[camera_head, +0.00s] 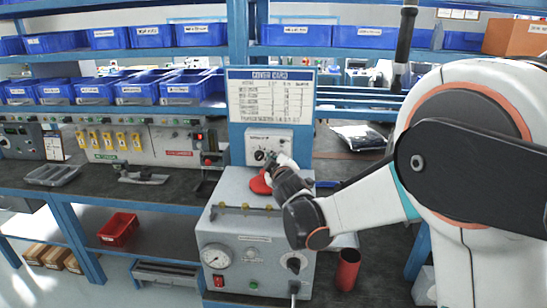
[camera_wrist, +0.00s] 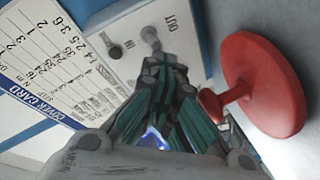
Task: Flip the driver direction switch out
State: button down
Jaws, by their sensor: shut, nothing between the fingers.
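The driver direction switch (camera_wrist: 150,36) is a small grey lever on a pale panel (camera_wrist: 130,15) between the printed words IN and OUT in the wrist view. Its tilt is hard to tell. The panel shows in the head view as a white box (camera_head: 268,136) below the cover card. My gripper (camera_wrist: 166,66) is shut and empty, with its fingertips just below the lever; I cannot tell whether they touch it. In the head view my gripper (camera_head: 280,162) is in front of the box's lower right part and partly hides it.
A red disc-shaped knob (camera_wrist: 262,85) is close to the right of my fingers. A dark round fitting (camera_wrist: 114,52) is left of the lever. The cover card (camera_wrist: 45,60) is at left. Below my gripper stands a grey machine (camera_head: 225,225) with a gauge; a red cup (camera_head: 347,270) is beside it.

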jog(key=shift+s+f, duration=0.1)
jog(key=shift+f, duration=0.05)
jog(key=v, duration=1.2)
jog(key=shift+d, duration=0.1)
